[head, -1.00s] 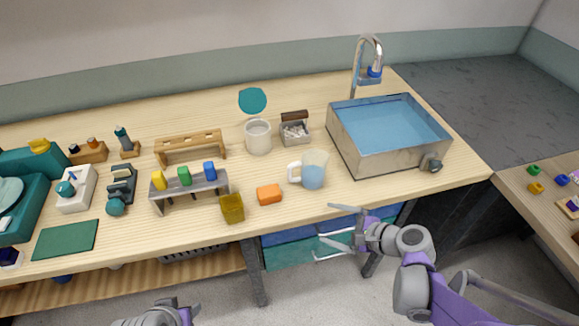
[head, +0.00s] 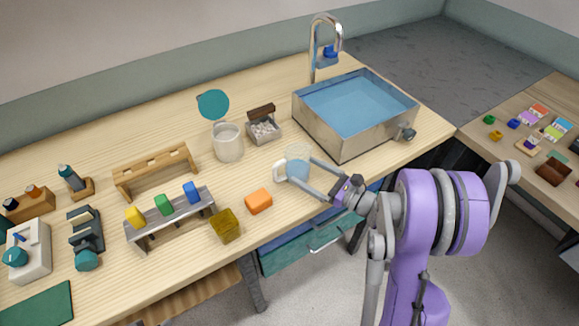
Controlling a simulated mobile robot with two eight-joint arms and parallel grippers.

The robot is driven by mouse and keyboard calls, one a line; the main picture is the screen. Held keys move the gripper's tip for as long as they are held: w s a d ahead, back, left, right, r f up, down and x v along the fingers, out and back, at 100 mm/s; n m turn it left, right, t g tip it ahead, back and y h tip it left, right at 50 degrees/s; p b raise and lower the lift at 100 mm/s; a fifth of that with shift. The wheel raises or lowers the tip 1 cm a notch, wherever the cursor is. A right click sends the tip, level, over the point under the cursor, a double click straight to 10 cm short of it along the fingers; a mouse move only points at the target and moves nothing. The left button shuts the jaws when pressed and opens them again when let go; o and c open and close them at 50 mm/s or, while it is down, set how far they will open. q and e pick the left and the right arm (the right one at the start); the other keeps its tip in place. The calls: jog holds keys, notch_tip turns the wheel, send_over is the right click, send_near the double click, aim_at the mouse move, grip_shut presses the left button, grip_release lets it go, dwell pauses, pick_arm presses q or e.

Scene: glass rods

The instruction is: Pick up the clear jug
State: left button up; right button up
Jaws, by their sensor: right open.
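The clear jug (head: 297,156) stands upright on the wooden counter in front of the sink, with a pale handle on its left side and bluish contents low in it. My right gripper (head: 300,170) reaches in from the right with its jaws open. One finger runs along the jug's right side and the other crosses in front of its lower part, towards the handle. The fingers partly hide the jug's lower body. I cannot tell whether they touch it. My left gripper is not in view.
A metal sink (head: 340,138) with blue water stands behind and right of the jug. A whitish container (head: 228,144) and a small grey box (head: 264,130) stand behind left.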

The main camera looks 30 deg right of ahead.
aim_at(287, 160)
jog(key=p+x, duration=0.1)
jog(key=x, duration=0.7)
jog(key=shift+d+f, duration=0.1)
jog(key=shift+d, duration=0.05)
jog(key=shift+c, duration=0.2)
jog(key=c, duration=1.3)
